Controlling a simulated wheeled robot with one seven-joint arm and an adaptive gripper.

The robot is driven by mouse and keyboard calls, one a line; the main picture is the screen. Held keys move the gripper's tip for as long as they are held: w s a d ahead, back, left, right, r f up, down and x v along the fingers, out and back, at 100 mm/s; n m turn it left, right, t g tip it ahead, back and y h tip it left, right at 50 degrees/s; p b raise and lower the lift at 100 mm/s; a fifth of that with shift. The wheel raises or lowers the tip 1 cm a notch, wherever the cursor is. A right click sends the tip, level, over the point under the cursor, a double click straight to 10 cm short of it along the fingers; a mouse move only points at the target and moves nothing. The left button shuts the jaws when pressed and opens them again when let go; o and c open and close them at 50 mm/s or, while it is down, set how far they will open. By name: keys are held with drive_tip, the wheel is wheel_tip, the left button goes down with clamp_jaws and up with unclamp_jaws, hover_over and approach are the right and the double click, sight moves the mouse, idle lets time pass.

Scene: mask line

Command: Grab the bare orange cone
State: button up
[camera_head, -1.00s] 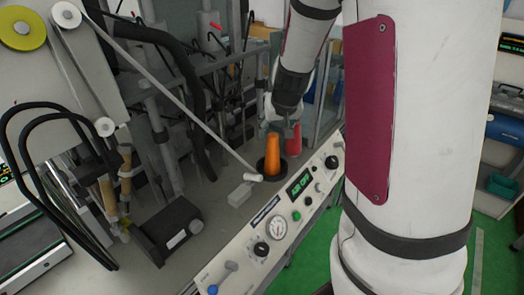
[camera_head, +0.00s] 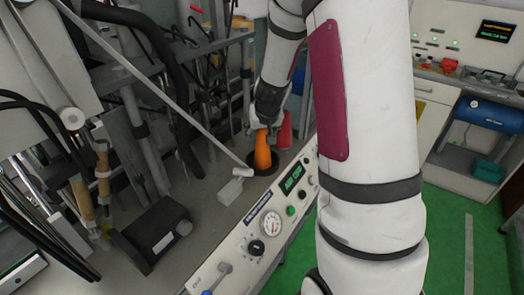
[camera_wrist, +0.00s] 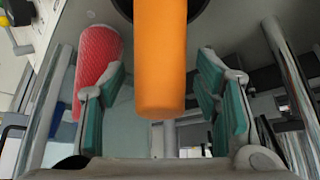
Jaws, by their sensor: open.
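The bare orange cone (camera_head: 262,150) stands upright in a dark round base (camera_head: 265,162) on the machine's bench. In the wrist view the smooth orange cone (camera_wrist: 160,60) fills the middle, with its narrow end towards my gripper. My gripper (camera_head: 266,112) is at the cone's top in the head view. In the wrist view my gripper (camera_wrist: 163,72) is open, with one green-padded finger on each side of the cone and gaps visible between. A red, mesh-covered cone (camera_wrist: 97,62) stands beside it, behind the left finger; it also shows in the head view (camera_head: 285,130).
A control panel (camera_head: 260,225) with gauge and knobs runs along the bench front. A small white block (camera_head: 231,190) and the end of a slanted strip (camera_head: 170,100) lie near the cone's base. Metal posts and black hoses crowd the left.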

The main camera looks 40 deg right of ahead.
drive_tip(key=shift+w+d+f, duration=0.1)
drive_tip(key=shift+w+f, duration=0.05)
drive_tip(key=shift+f, duration=0.15)
drive_tip(key=shift+c, duration=0.6)
drive_tip(key=c, duration=1.2)
drive_tip(key=shift+r, duration=0.1)
clamp_jaws()
